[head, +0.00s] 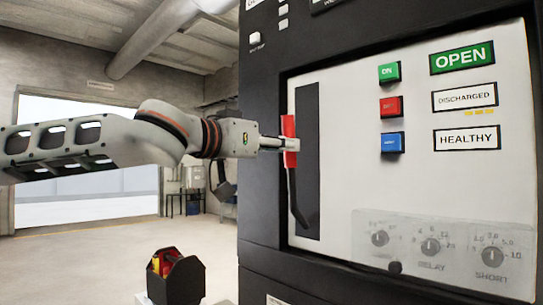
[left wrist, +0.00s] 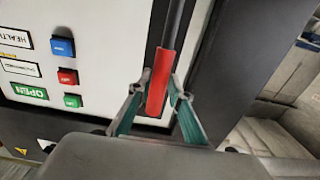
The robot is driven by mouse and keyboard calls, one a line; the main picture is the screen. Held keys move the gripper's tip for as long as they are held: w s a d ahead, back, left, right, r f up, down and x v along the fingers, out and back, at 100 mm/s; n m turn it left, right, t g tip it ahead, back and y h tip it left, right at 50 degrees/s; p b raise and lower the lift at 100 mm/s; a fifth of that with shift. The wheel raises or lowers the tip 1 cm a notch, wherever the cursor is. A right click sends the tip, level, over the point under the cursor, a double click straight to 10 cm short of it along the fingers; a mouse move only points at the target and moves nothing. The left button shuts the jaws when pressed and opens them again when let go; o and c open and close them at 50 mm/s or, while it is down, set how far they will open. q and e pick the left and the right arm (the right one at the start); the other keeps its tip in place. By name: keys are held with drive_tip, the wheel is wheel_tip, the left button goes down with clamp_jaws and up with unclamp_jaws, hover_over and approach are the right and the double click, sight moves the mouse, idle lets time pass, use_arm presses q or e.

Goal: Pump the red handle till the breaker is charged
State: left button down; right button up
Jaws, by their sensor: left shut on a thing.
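The red handle (head: 290,140) is at the upper part of a dark vertical slot (head: 308,120) on the breaker's white front panel (head: 350,110). Its dark lever runs down from the red grip. My left gripper (head: 287,144) is shut on the red grip. In the left wrist view, the red handle (left wrist: 160,84) sits between the two fingers of my left gripper (left wrist: 160,98). The breaker labels read OPEN (head: 462,58), DISCHARGED (head: 464,97) and HEALTHY (head: 466,137). My right gripper is not in view.
Green (head: 388,73), red (head: 391,106) and blue (head: 391,142) buttons are right of the slot. Dials (head: 430,247) are below. A dark open box (head: 173,278) with red and yellow things stands at lower left. The floor behind it looks clear.

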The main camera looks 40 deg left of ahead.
use_arm(q)
drive_tip(key=shift+w+d+r, duration=0.1)
drive_tip(key=shift+w+r, duration=0.1)
drive_tip(key=shift+w, duration=0.35)
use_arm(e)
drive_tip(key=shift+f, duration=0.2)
use_arm(q)
drive_tip(key=s, duration=0.1)
drive_tip(key=s+f+p, duration=0.1)
drive_tip(key=s, duration=0.1)
drive_tip(key=s+f, duration=0.1)
drive_tip(key=s, duration=0.1)
drive_tip(key=shift+s+a, duration=0.1)
drive_tip(key=shift+a, duration=0.1)
drive_tip(key=s+f+b, duration=0.4)
drive_tip(key=s+f, duration=0.3)
drive_tip(key=f, duration=0.1)
drive_tip(key=shift+s+a+f+b, duration=0.3)
drive_tip(key=shift+s+b, duration=0.1)
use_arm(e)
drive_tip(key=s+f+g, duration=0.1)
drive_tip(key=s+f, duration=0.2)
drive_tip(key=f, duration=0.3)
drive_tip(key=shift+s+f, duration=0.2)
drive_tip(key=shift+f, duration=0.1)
